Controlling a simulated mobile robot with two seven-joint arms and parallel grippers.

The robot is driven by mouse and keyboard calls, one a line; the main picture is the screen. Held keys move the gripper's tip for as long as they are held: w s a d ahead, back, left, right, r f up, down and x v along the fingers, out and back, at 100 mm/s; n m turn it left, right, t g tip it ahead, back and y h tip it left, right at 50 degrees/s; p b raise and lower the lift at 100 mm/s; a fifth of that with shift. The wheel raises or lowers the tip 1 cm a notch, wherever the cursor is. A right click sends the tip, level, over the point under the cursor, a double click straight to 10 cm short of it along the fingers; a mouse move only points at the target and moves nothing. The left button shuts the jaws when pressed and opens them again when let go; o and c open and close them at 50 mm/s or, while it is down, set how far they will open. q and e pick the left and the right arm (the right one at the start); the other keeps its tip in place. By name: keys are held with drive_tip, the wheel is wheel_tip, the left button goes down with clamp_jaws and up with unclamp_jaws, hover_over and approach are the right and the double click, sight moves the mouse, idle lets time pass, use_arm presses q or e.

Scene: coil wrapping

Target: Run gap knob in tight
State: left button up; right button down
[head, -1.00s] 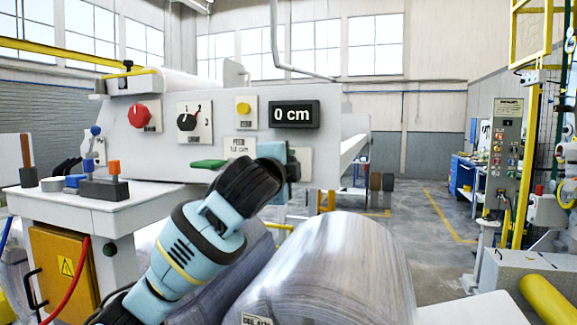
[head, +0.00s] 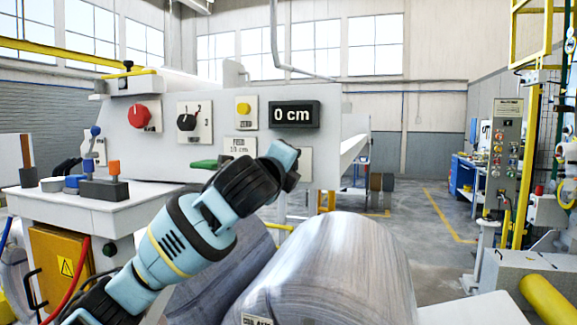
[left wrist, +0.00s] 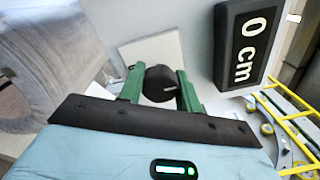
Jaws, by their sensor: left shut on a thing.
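A round black knob (left wrist: 160,84) on a pale plate (left wrist: 128,53) shows in the left wrist view, on the machine's front panel. My left gripper (left wrist: 161,88) has its two green fingers shut on the knob, one on each side. In the head view my left wrist (head: 283,158) is in front of the panel, just below the display, and hides the knob and fingers. The black display (head: 294,114) reads 0 cm. It also shows to the right of the knob in the left wrist view (left wrist: 240,45). My right gripper is in neither view.
The panel also carries a red knob (head: 139,116), a black selector (head: 187,122) and a yellow button (head: 243,109). A green handle (head: 203,164) sticks out below them. A large metal coil (head: 330,272) lies close below my left arm.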

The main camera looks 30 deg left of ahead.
use_arm(q)
drive_tip(key=shift+f, duration=0.15)
drive_tip(key=o, duration=1)
drive_tip(key=shift+s, duration=0.15)
drive_tip(key=v, duration=0.7)
drive_tip(key=shift+s, duration=0.35)
drive_tip(key=shift+d, duration=0.1)
